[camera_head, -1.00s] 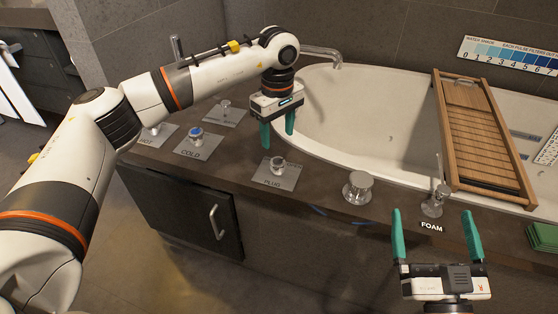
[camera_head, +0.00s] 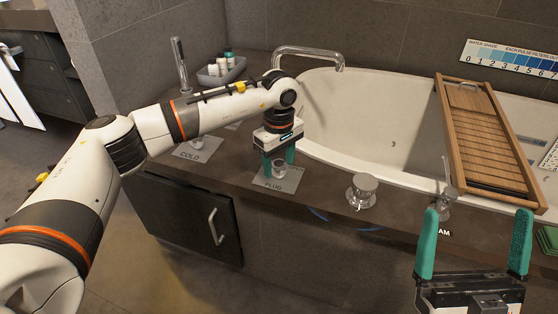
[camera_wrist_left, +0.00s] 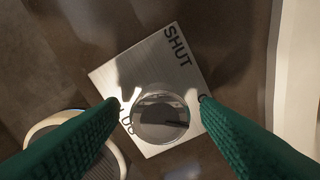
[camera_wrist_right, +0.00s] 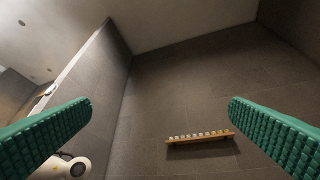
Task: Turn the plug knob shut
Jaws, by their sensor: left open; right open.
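The plug knob (camera_head: 280,169) is a small round metal knob on a square metal plate labelled PLUG (camera_head: 271,184), on the dark ledge in front of the tub. My left gripper (camera_head: 278,170) points down over it, open, with green fingers on either side of the knob. In the left wrist view the knob (camera_wrist_left: 160,118) lies between the fingertips (camera_wrist_left: 158,102), and the plate (camera_wrist_left: 140,68) reads SHUT along one edge. Whether the fingers touch the knob is unclear. My right gripper (camera_head: 474,243) is open and empty at the lower right.
The COLD plate (camera_head: 197,147) lies to the left, partly behind my left arm. A metal knob (camera_head: 362,191) stands to the right of the plug plate. The white bathtub (camera_head: 390,115), with a wooden tray (camera_head: 485,140) across it, is behind. A faucet (camera_head: 308,52) arches over the tub.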

